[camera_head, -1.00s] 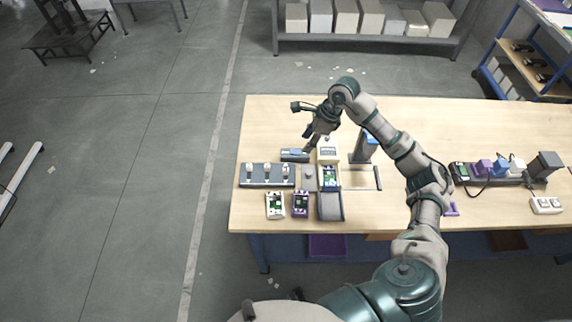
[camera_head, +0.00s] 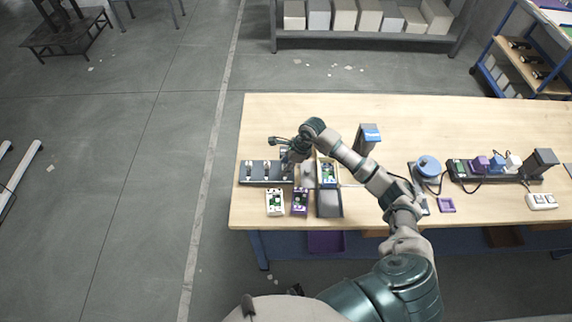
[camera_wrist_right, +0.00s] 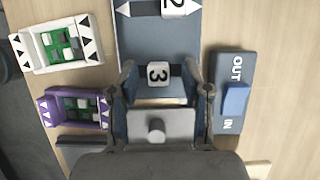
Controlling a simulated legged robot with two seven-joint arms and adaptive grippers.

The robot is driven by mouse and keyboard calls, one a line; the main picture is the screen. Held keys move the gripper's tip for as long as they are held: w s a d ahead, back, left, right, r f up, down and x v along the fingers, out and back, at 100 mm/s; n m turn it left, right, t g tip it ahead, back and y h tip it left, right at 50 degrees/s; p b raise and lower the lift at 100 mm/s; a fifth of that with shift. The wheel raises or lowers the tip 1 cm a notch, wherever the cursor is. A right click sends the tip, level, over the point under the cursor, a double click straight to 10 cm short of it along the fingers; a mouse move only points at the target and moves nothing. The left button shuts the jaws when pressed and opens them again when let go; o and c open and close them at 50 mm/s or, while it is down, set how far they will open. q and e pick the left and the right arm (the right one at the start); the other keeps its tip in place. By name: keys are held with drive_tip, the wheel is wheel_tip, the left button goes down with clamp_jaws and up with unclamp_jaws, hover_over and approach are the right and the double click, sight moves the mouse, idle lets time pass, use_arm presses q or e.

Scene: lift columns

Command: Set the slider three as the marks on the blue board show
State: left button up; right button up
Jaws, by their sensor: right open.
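The slate-blue slider board (camera_head: 262,181) lies near the table's left edge; two white sliders stand on its left part. Its right part is hidden under my right gripper (camera_head: 290,158). In the right wrist view the board (camera_wrist_right: 150,42) carries a white block marked 2 (camera_wrist_right: 177,8), flanked by white triangle marks (camera_wrist_right: 124,8). The white block of slider three (camera_wrist_right: 159,75) sits between the fingers of my right gripper (camera_wrist_right: 166,82), which are open on either side of it. I cannot tell whether they touch it. Marks beside slider three are hidden by the fingers. My left gripper is not in view.
A slate OUT/IN block with a blue slider (camera_wrist_right: 235,99) lies close beside the fingers. A grey plate with a knob (camera_wrist_right: 156,130) is just below them. White (camera_head: 275,202) and purple (camera_head: 299,202) boxes stand in front. A grey tray (camera_head: 329,203) is nearby.

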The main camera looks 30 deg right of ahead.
clamp_jaws()
drive_tip(key=shift+s, duration=0.15)
drive_tip(key=shift+s+a, duration=0.35)
drive_tip(key=shift+s, duration=0.4)
drive_tip(key=shift+s+a, duration=0.1)
drive_tip(key=shift+a, duration=0.05)
unclamp_jaws()
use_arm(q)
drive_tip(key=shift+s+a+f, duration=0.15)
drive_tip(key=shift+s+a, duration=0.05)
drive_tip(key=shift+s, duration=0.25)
